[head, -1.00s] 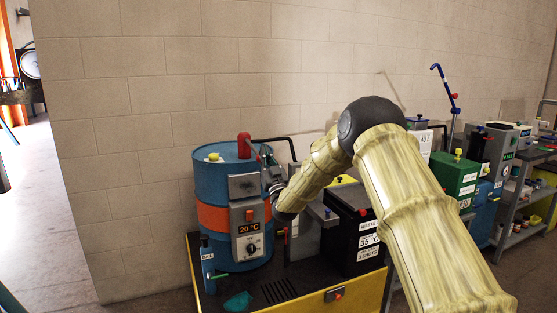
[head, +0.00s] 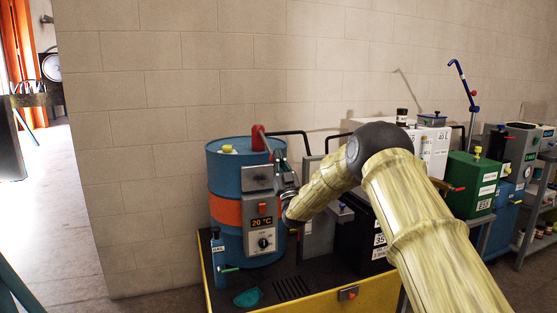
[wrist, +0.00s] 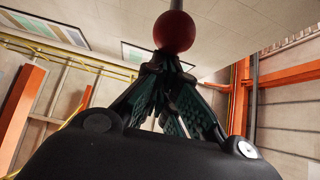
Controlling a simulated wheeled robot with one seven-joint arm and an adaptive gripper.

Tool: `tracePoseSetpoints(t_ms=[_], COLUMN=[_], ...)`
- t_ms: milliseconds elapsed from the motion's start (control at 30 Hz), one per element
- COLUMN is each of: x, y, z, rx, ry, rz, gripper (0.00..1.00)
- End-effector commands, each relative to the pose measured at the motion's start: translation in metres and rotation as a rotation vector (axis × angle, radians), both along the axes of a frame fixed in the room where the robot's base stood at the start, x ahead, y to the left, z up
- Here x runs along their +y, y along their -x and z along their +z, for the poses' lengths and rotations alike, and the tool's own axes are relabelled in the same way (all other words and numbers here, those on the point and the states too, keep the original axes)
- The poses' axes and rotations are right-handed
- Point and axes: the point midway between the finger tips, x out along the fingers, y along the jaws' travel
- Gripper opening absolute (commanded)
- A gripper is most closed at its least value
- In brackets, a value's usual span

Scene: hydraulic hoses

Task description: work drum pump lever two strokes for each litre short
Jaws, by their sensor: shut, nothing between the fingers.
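A blue drum (head: 228,182) with an orange band stands upright on a black-topped yellow stand. A red fitting (head: 258,138) rises from its top; a thin reddish bar slants from it towards my gripper. My gripper (head: 280,155) is raised at the drum's upper right side, fingers pointing up. In the wrist view, my gripper (wrist: 174,62) is shut and empty, its fingertips just below a red ball (wrist: 174,32) on a grey rod. I cannot tell whether they touch. The drum's front panel (head: 262,230) reads 20 °C above a dial.
A black box (head: 372,245) and a grey unit stand right of the drum, close under my arm. A green box (head: 470,185) and a blue curved rod (head: 462,80) are further right.

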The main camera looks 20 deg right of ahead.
Motion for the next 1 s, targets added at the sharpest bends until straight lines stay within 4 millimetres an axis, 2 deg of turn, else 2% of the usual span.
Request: tracePoseSetpoints(t_ms=[33, 567, 667, 933, 967, 1000], x=[0.000, 0.001, 0.002, 0.007, 0.005, 0.005], y=[-0.001, 0.000, 0.002, 0.016, 0.020, 0.025], z=[-0.008, -0.011, -0.004, 0.037, 0.023, 0.018], rx=[0.011, 0.017, 0.016, 0.003, 0.009, 0.007], ry=[0.001, 0.001, 0.001, 0.000, 0.001, 0.000], rz=[0.000, 0.001, 0.002, 0.007, 0.007, 0.007], gripper=[0.00, 0.00, 0.00, 0.00, 0.00, 0.00])
